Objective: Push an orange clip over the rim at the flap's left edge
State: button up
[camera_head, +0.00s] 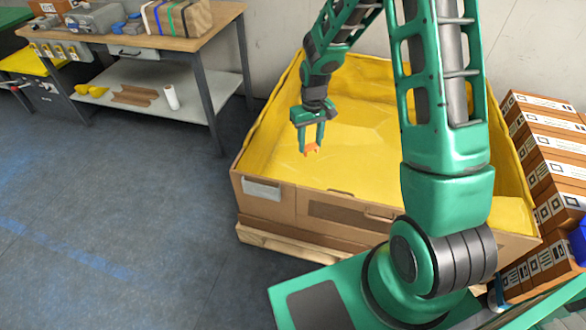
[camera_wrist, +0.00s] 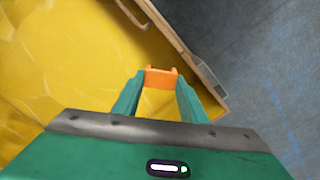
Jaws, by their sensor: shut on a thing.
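My gripper (camera_head: 311,150) is shut on an orange clip (camera_head: 312,149), held between the two green fingertips. The clip also shows in the wrist view (camera_wrist: 161,76) between my gripper's fingers (camera_wrist: 160,84). In the head view the clip hangs over the yellow-lined inside of a large cardboard box, near its front left part, apart from the front rim (camera_head: 330,192) as far as I can tell. The front wall has a flap (camera_head: 345,214) with a handle slot; its rim also shows in the wrist view (camera_wrist: 185,52), ahead and right of the clip.
The box stands on a wooden pallet (camera_head: 290,243). Stacked cartons (camera_head: 548,180) stand close on its right. A workbench (camera_head: 175,38) with parcels and tools is at the back left. The blue-grey floor (camera_head: 120,210) left of the box is clear.

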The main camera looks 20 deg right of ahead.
jog(key=a+f+n, duration=0.2)
jog(key=n, duration=0.1)
jog(key=s+a+f+n, duration=0.1)
jog(key=f+n, duration=0.2)
jog(key=s+a+f+n, duration=0.1)
jog(key=a+f+n, duration=0.1)
jog(key=f+n, duration=0.1)
jog(key=shift+s+a+f+n, duration=0.15)
jog(key=shift+a+n, duration=0.2)
jog(key=shift+n, duration=0.25)
jog(key=shift+f, duration=3.35)
jog(key=o, duration=1.1)
notch_tip(320, 180, up, 11)
jog(key=shift+f, duration=0.15)
